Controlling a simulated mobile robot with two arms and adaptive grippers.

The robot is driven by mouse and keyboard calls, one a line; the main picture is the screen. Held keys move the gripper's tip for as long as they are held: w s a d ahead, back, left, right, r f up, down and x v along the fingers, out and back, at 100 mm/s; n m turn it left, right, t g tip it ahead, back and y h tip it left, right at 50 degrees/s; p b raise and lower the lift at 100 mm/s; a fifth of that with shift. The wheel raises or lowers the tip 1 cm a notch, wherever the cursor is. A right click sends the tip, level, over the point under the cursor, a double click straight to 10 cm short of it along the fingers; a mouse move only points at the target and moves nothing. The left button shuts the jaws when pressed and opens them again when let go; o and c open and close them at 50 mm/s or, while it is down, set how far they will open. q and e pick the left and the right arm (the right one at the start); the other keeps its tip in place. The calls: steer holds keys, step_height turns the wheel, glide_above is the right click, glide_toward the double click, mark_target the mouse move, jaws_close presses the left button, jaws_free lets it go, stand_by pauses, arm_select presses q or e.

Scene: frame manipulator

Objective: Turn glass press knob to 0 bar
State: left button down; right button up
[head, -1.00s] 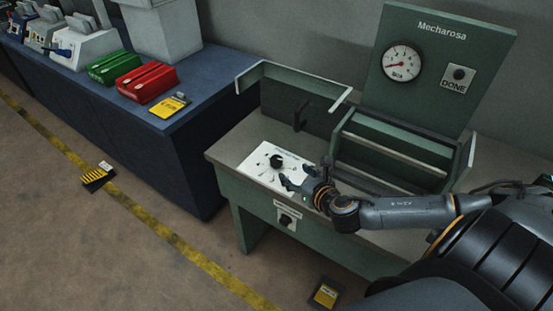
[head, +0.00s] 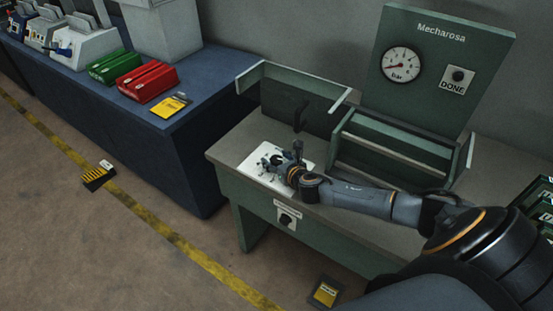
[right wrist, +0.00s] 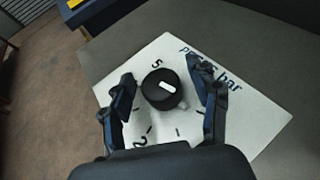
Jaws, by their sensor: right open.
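The black press knob (right wrist: 163,90) with a white pointer mark sits on a white dial plate (right wrist: 228,110) printed with numbers and "bar". In the right wrist view it lies between the two fingers of my right gripper (right wrist: 165,88), which is open with a finger on either side and a gap to the knob. In the head view my right gripper (head: 280,162) is over the dial plate (head: 252,167) and mostly covers the knob. The pressure gauge (head: 401,64) on the green Mecharosa panel has a red needle pointing to the lower left. My left gripper is not in view.
A DONE button (head: 458,76) is right of the gauge. A second knob (head: 286,219) is on the bench's front face. Green frame walls (head: 395,150) stand behind the dial plate. A blue table (head: 150,150) with red and green boxes stands to the left.

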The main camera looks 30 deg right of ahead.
steer(key=c, duration=1.2)
steer(key=shift+d+n, duration=0.1)
steer(key=shift+n, duration=0.2)
steer(key=shift+n+y+b, duration=0.35)
steer(key=shift+n+y, duration=0.15)
steer(key=shift+y, duration=0.4)
steer(key=o, duration=1.2)
steer(key=v, duration=1.2)
steer(key=shift+s, duration=0.1)
